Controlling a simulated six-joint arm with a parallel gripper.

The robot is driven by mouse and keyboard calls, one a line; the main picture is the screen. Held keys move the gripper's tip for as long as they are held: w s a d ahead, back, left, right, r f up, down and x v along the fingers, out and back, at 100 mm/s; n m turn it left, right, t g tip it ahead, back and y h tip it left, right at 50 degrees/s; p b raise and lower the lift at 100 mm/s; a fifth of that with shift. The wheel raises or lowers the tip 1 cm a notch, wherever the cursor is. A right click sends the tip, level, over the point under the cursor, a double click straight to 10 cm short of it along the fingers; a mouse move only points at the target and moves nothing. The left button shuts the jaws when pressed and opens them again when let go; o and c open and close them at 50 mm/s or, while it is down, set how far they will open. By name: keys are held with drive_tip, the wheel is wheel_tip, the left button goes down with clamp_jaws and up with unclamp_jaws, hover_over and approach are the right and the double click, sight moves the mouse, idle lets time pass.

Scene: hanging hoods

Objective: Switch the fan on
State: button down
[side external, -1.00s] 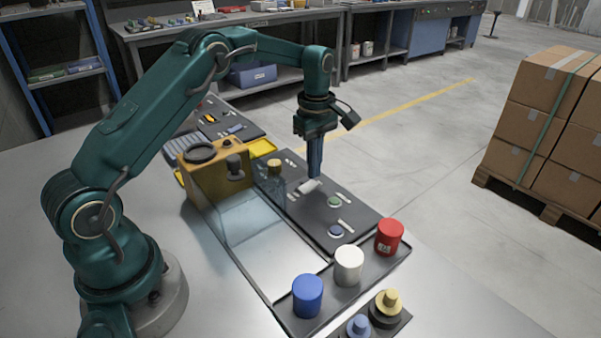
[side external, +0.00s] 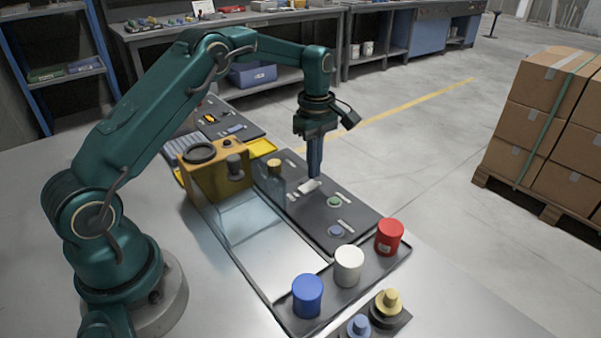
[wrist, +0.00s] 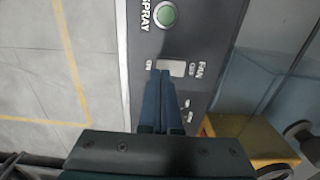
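The pale fan switch (wrist: 171,68) is on the dark panel in the wrist view, with FAN lettering to its right and smaller labels on either side. It also shows as a small white piece in the side view (side external: 310,186). My gripper (side external: 315,174) points straight down at this switch, with its fingertips at or just above it. In the wrist view my gripper (wrist: 161,74) has its two dark fingers side by side, closed together with nothing seen between them. The tips overlap the switch's near left edge. I cannot tell whether they touch it, or which way the switch is tilted.
Blue (side external: 308,296), white (side external: 348,266) and red (side external: 389,237) cylinders stand on a tray in front.

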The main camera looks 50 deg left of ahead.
drive_tip(key=shift+f, duration=0.9)
idle(0.4)
drive_tip(key=shift+r, duration=3.55)
drive_tip(key=s+d+r+m+t, duration=0.2)
drive_tip(key=s+d+r+m, duration=0.1)
drive_tip(key=s+r, duration=0.3)
drive_tip(key=s+d+r+m+t, duration=0.2)
drive_tip(key=s+d+r, duration=0.15)
drive_tip(key=r, duration=0.55)
drive_tip(key=s+d+f+m+t, duration=0.1)
drive_tip(key=s+d+f+m, duration=0.1)
drive_tip(key=s+f+m, duration=0.6)
drive_tip(key=s+m, duration=0.5)
drive_tip(key=shift+f+t, duration=0.15)
drive_tip(key=shift+t, duration=0.15)
